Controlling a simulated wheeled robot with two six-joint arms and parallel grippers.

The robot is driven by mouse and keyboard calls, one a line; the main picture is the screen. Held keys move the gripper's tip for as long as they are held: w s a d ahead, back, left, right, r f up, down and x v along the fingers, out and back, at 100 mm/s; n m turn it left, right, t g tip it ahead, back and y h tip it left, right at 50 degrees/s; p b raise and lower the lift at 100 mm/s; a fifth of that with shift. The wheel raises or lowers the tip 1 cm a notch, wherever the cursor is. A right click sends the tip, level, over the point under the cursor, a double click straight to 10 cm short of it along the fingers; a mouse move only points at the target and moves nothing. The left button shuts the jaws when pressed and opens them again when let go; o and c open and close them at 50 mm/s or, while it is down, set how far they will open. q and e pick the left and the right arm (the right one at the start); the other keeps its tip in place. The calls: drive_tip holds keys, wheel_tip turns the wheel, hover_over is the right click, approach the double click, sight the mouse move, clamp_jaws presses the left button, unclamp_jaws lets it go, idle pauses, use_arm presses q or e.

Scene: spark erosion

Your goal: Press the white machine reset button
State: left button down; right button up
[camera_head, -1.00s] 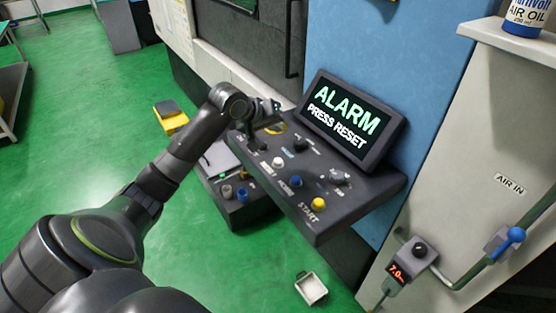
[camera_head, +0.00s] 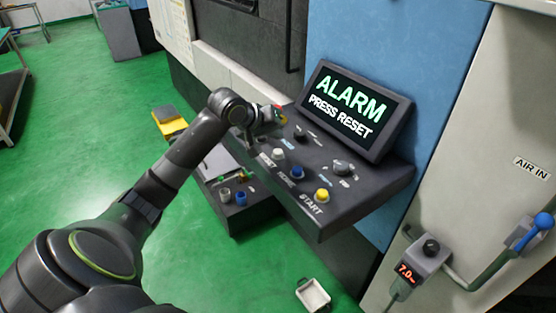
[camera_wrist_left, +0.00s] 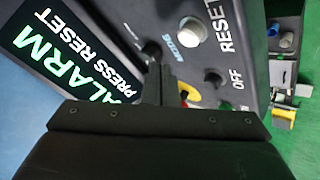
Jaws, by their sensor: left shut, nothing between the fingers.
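The white reset button (camera_head: 278,154) is a short round knob near the front edge of the dark control panel (camera_head: 318,205). In the left wrist view the white button (camera_wrist_left: 192,31) stands beside the RESET lettering. My left gripper (camera_head: 262,128) is over the panel's left end, up and left of the button and apart from it. In the left wrist view its fingers (camera_wrist_left: 170,88) are together and empty, near the red and yellow emergency stop (camera_wrist_left: 189,93). The screen (camera_head: 352,109) reads ALARM, PRESS RESET. My right gripper is not seen.
A blue button (camera_head: 297,173), a yellow start button (camera_head: 322,195) and a dial (camera_head: 342,167) share the panel. A lower shelf (camera_head: 245,209) holds small items. An air valve with a blue handle (camera_head: 543,221) is at right. Green floor lies open at left.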

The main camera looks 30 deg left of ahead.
sight(275, 153)
use_arm(q)
wheel_tip(275, 153, down, 2)
drive_tip(key=shift+f, duration=0.2)
drive_tip(key=shift+f, duration=0.15)
idle(1.9)
drive_tip(key=shift+f, duration=0.3)
drive_tip(key=shift+f+p, duration=0.3)
drive_tip(key=shift+f, duration=0.1)
idle(0.5)
idle(0.3)
drive_tip(key=shift+r+p, duration=0.8)
drive_tip(key=shift+p, duration=0.4)
